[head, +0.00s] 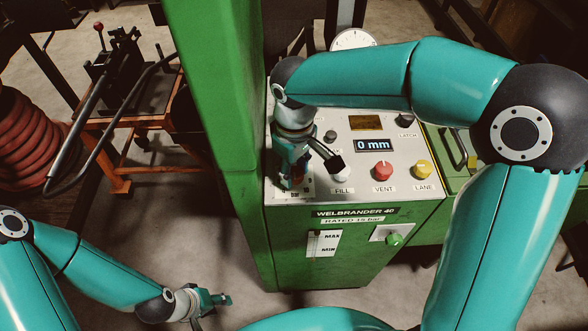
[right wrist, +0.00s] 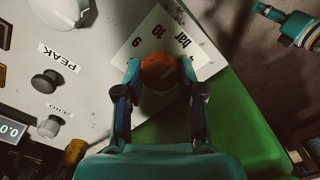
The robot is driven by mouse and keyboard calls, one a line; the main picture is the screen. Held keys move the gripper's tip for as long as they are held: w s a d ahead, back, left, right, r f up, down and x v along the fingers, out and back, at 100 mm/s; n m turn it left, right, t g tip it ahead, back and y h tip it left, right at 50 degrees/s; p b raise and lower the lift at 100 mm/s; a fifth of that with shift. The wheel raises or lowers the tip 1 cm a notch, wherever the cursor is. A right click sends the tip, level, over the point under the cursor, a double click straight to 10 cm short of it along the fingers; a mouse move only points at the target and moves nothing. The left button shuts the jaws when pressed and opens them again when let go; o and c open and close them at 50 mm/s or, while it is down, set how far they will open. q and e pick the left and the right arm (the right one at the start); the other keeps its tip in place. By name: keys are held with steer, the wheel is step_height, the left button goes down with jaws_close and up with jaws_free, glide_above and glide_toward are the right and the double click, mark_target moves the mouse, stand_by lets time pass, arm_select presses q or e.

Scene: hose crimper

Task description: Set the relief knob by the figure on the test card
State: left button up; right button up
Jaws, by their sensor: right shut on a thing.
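The relief knob (right wrist: 158,70) is a round orange-red knob in the right wrist view. A white scale plate (right wrist: 150,38) marked "bar", with a 10 and a 6, lies beside it. My right gripper (right wrist: 160,82) is shut on the knob, one finger on each side. In the head view my right gripper (head: 293,182) points down at the panel's left front corner and mostly hides the knob. The knob's setting cannot be read. My left gripper (head: 215,299) is low over the floor, away from the panel; its jaw state is unclear. I cannot make out a test card.
The green machine's panel (head: 300,194) carries a "0 mm" display (head: 372,146), a red VENT button (head: 382,170), a yellow LANE button (head: 422,168) and a LATCH knob (head: 406,121). A green post (head: 215,90) rises left of it. An orange bench (head: 125,135) stands further left.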

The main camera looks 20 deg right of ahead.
mark_target(294, 171)
steer(key=shift+w+r, duration=0.1)
stand_by(0.3)
steer(key=o, duration=1.1)
steer(key=shift+o, duration=0.2)
step_height(294, 171, up, 12)
